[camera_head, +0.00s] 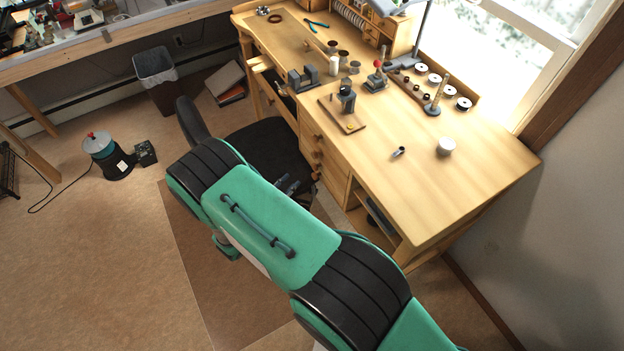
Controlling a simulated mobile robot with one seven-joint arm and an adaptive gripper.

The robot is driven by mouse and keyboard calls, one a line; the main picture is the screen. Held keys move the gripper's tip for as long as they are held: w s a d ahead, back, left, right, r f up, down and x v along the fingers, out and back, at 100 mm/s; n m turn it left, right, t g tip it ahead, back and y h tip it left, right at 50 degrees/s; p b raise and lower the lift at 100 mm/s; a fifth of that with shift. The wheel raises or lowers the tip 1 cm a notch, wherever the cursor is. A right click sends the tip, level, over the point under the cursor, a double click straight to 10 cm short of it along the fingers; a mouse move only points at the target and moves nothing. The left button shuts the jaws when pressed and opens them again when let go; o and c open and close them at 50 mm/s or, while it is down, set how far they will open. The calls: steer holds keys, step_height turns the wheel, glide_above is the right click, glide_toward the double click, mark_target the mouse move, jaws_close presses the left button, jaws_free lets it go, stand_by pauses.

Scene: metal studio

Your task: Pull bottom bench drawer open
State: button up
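The wooden bench (470,190) stands at the right, with a stack of drawers (327,158) below its top. The lower drawer front (331,177) is partly visible, and its lowest part is hard to make out behind my arm. I cannot tell clearly whether it is fully shut. My gripper (303,188) is dark and small, at the far side of my green arm, close to the lower drawer fronts. My arm hides much of it. I cannot tell whether its fingers touch a knob or how far apart they are.
A black chair (262,148) stands left of the drawers, close to my arm. An open shelf (380,215) lies right of the drawers. A bin (155,68) stands at back left. Floor at left is mostly clear.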

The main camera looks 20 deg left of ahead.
step_height(320, 180, down, 12)
stand_by(0.3)
steer(key=shift+w, duration=0.15)
steer(key=b+x, duration=0.2)
steer(key=x, duration=1.1)
steer(key=shift+w+d, duration=0.2)
steer(key=shift+w, duration=0.05)
steer(key=shift+c, duration=0.2)
jaws_close()
